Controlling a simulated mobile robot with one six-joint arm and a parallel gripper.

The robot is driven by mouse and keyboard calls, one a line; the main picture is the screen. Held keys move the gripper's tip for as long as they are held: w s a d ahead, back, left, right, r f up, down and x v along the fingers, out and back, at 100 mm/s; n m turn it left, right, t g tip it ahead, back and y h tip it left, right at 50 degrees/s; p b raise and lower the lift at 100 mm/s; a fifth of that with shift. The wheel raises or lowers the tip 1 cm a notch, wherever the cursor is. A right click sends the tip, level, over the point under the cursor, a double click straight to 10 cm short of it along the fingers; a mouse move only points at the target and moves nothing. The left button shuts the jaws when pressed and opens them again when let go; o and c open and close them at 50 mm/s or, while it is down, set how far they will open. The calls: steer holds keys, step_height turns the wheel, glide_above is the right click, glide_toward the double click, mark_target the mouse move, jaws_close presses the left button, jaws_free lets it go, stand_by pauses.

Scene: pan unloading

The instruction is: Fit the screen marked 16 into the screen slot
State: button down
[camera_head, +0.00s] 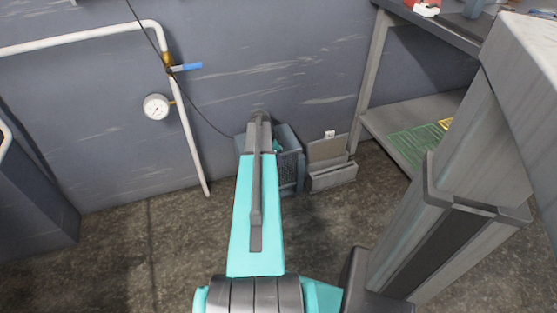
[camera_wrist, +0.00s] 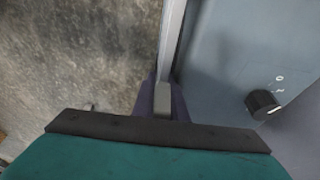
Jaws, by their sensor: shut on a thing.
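My gripper (camera_wrist: 163,102) is shut on the edge of a thin, light-framed panel (camera_wrist: 174,38), seen nearly edge-on in the wrist view. It looks like a screen, but no number is legible on it. The panel runs close along a blue-grey cabinet (camera_wrist: 225,60); I cannot tell whether it touches or sits in a slot. In the head view my arm covers much of the same cabinet (camera_head: 294,138) by the wall and hides most of the gripper. A dark mesh face (camera_head: 290,168) shows at the cabinet's right; the slot itself is not clear.
A black knob (camera_wrist: 263,104) sticks out of the cabinet. A grey rack (camera_head: 331,181) with upright panels and a small white tag (camera_head: 330,134) stands to its right. A shelf (camera_head: 378,124) holds green and yellow pieces. A pipe with gauge (camera_head: 156,106) is left.

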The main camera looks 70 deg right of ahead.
steer(key=shift+f, duration=0.35)
stand_by(0.4)
steer(key=shift+r, duration=0.15)
stand_by(0.9)
stand_by(0.4)
steer(key=c, duration=1.7)
jaws_free()
steer(key=shift+w, duration=0.1)
steer(key=shift+w, duration=0.1)
steer(key=p+v, duration=0.3)
steer(key=v, duration=1)
steer(key=shift+a+r, duration=0.15)
steer(key=shift+r, duration=0.15)
